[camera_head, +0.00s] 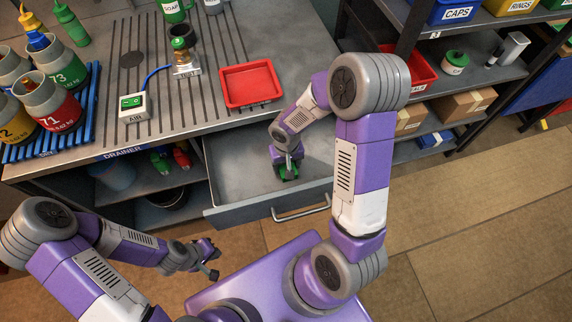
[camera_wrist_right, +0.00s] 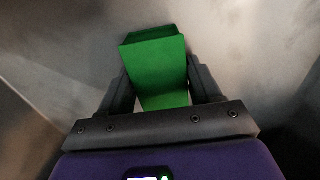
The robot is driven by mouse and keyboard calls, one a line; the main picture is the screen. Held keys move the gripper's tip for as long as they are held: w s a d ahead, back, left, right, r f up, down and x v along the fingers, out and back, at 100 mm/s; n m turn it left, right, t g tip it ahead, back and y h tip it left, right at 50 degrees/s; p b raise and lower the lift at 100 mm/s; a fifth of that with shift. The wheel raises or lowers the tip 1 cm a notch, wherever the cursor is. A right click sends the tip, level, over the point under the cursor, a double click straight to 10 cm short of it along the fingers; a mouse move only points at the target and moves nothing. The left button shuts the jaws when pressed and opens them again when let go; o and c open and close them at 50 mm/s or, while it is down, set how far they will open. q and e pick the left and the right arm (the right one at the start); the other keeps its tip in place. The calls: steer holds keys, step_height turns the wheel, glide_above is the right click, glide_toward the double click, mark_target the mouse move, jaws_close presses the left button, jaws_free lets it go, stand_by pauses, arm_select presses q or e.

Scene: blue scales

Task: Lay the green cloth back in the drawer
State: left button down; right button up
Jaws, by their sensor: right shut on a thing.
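The green cloth (camera_wrist_right: 155,68) is folded into a block between the two fingers of my right gripper (camera_wrist_right: 163,92) in the right wrist view. In the head view my right gripper (camera_head: 287,174) reaches down inside the open drawer (camera_head: 240,180), and bits of the green cloth (camera_head: 283,170) show around its fingers. I cannot tell whether the cloth touches the drawer floor. My left gripper (camera_head: 211,260) is open and empty, in front of the drawer and to its left.
The drawer handle (camera_head: 301,208) sticks out at the front. A red tray (camera_head: 251,84) lies on the worktop above the drawer. A blue-hosed white box (camera_head: 133,106) and numbered pots (camera_head: 53,98) stand to the left. Shelves (camera_head: 468,76) stand at the right. The visible drawer floor is bare around the gripper.

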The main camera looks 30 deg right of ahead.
steer(key=shift+f, duration=0.2)
steer(key=o, duration=1.1)
steer(key=shift+c, duration=0.2)
steer(key=shift+r, duration=0.1)
steer(key=shift+r, duration=0.2)
step_height(320, 180, up, 12)
steer(key=p, duration=0.4)
steer(key=shift+s, duration=0.1)
